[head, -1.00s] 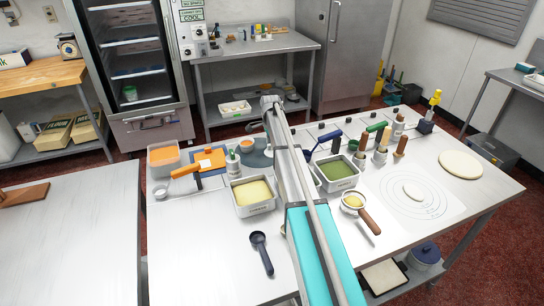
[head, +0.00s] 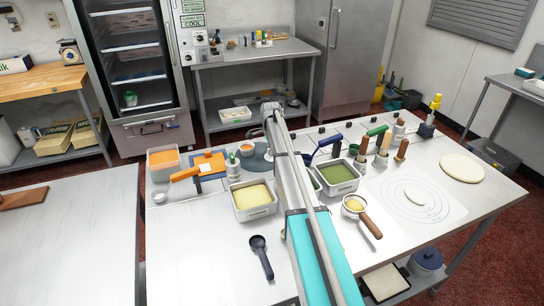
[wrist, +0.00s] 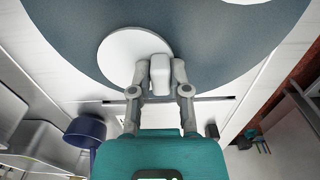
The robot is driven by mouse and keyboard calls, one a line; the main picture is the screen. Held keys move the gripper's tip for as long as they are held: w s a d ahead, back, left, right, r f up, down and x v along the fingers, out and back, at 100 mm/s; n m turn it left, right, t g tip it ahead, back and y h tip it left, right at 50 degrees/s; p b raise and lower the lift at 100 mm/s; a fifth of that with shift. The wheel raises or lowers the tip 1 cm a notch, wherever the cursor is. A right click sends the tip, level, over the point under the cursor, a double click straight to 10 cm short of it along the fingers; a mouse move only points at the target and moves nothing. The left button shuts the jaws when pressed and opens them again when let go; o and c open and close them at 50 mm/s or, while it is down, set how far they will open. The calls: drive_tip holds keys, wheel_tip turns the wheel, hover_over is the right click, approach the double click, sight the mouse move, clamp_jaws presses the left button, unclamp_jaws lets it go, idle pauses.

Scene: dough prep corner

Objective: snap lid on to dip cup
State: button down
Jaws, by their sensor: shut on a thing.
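A pale lid (wrist: 120,48), a flat round white disc, shows in the wrist view in front of my gripper (wrist: 160,72). My gripper's two fingers are closed on a small white block, which looks like the lid's grip. The lid is over the blue-grey round mat (wrist: 75,25); I cannot tell its height above it. In the head view a small cup with orange filling, likely the dip cup (head: 247,146), stands on the mat's left part. My arm hides the gripper and lid there. A white edge at the top of the wrist view may be the cup.
Left of the mat are an orange-handled tool (head: 186,174) and a tub of orange filling (head: 163,160). A pan of yellow filling (head: 254,199) stands in front, and a pan of green filling (head: 337,175) right of my arm. The counter's front left is mostly clear around a dark scoop (head: 261,255).

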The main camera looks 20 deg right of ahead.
drive_tip(key=shift+r, duration=0.1)
idle(0.3)
drive_tip(key=shift+r+p, duration=1.8)
drive_tip(key=shift+p, duration=0.25)
wheel_tip(320, 180, up, 12)
drive_tip(key=p, duration=1.2)
drive_tip(key=shift+f, duration=0.1)
